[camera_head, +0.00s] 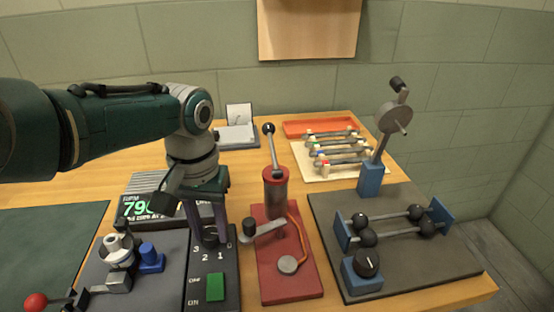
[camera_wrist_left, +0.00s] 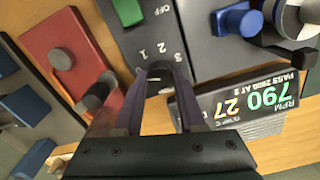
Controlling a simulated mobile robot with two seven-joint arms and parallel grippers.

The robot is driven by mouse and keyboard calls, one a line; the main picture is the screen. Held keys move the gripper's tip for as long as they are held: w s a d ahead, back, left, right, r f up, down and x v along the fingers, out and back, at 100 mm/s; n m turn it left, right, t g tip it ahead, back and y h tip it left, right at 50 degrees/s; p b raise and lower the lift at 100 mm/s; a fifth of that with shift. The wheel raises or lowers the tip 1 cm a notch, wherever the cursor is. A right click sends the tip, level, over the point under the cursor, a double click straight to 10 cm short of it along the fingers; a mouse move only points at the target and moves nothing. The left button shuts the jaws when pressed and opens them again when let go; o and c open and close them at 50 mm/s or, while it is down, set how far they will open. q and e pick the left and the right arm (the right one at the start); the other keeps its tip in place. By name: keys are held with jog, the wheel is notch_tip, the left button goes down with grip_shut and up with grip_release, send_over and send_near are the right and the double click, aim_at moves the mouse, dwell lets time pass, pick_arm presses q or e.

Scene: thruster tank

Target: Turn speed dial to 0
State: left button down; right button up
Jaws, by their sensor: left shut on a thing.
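The speed dial (camera_head: 210,237) is a dark knob at the top of a black panel (camera_head: 229,262) with the numbers 3, 2, 1 and 0 around it. My left gripper (camera_head: 208,228) comes down on it from above and is shut on it. In the left wrist view the dial (camera_wrist_left: 159,70) sits between the two finger ends of the left gripper (camera_wrist_left: 158,82). I cannot tell which number its pointer faces. A green switch (camera_head: 215,287) is on the same panel. My right gripper is not in view.
A display (camera_head: 147,207) behind the panel reads 790 RPM in green. A red base with a lever pump (camera_head: 275,190) stands close on the right. A valve with a blue knob (camera_head: 151,258) stands close on the left. A dark board (camera_head: 400,275) holds rods at right.

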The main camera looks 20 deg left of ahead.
aim_at(211, 232)
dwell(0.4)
pick_arm(q)
jog(key=c, duration=0.5)
grip_release()
notch_tip(211, 232, up, 10)
jog(key=p, duration=0.5)
jog(key=shift+p, duration=0.35)
